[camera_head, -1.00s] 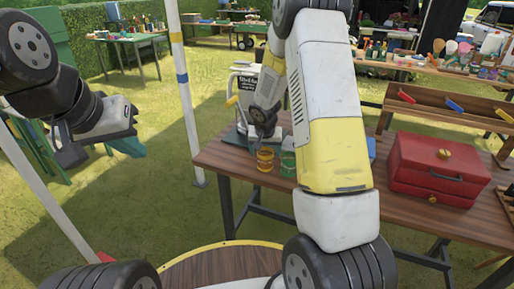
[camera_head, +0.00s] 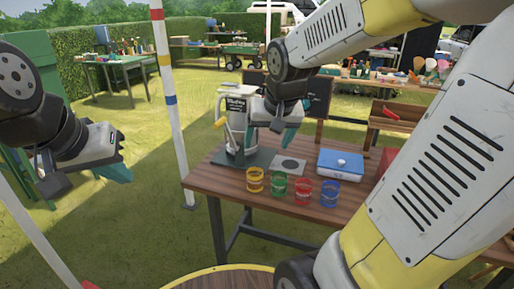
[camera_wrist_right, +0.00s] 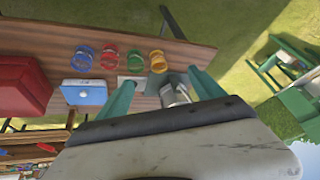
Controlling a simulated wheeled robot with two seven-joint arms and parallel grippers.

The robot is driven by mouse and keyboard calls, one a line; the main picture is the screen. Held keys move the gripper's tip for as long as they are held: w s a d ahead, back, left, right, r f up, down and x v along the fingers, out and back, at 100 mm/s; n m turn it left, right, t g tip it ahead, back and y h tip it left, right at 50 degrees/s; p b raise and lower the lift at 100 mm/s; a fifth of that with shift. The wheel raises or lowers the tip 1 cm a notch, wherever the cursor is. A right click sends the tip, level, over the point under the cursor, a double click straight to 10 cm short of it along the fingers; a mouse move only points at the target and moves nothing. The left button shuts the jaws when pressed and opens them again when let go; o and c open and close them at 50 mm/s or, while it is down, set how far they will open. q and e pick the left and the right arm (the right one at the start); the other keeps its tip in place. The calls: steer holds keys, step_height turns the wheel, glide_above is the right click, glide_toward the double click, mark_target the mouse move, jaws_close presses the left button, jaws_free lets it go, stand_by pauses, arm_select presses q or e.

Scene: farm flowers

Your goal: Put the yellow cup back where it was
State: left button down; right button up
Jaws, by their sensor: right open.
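The yellow cup (camera_head: 255,181) stands upright at the left end of a row of cups near the front edge of the brown table. The green cup (camera_head: 279,184), red cup (camera_head: 303,191) and blue cup (camera_head: 329,194) stand to its right. In the right wrist view the yellow cup (camera_wrist_right: 158,62) is beyond my open fingers, apart from them. My right gripper (camera_wrist_right: 164,92) is open and empty, pointing down above the table, behind the row in the head view. My left gripper (camera_head: 115,170) hangs off to the left, away from the table; its finger gap is not clear.
A grey-white machine (camera_head: 237,122) with a sign stands on a dark base (camera_head: 243,158) behind the yellow cup. A light plate with a dark disc (camera_head: 289,166) lies beside it. A blue-white box (camera_head: 340,163) is right. A striped pole (camera_head: 170,100) stands left of the table (camera_head: 232,193).

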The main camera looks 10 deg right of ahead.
steer(key=s+a+r+n+y, duration=0.1)
steer(key=s, duration=0.5)
steer(key=s+a+r+n, duration=0.1)
steer(key=s+a+r, duration=0.1)
steer(key=s, duration=0.3)
steer(key=shift+s+r+t+y, duration=0.3)
steer(key=shift+s+t+y, duration=0.05)
steer(key=shift+t+y, duration=0.05)
